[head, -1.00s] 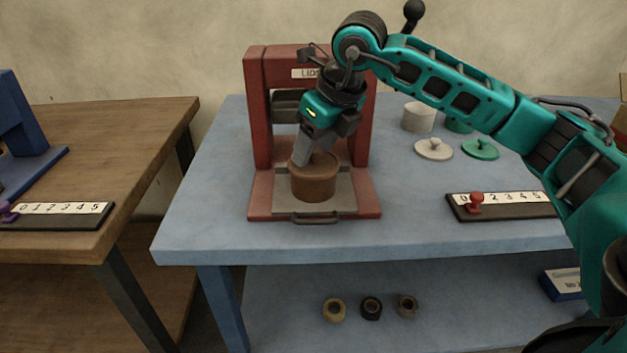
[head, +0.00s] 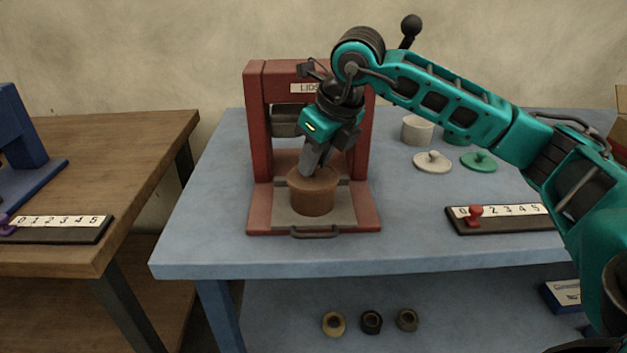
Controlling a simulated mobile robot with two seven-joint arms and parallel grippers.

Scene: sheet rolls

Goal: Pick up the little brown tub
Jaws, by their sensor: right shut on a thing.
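The little brown tub (head: 312,196) stands upright on the tray of the red press marked LIDS (head: 259,150), on the blue table. My right gripper (head: 312,170) reaches down from above, tilted, and is shut on the tub at its top. The fingers cover part of the top, so I cannot tell whether they hold a knob or the rim. The tub appears to rest on the press tray. My left gripper is out of view.
A white tub (head: 417,130), a white lid (head: 433,162) and a green lid (head: 478,162) lie right of the press. A number scale with a red knob (head: 475,214) is at front right. The table's front left is clear.

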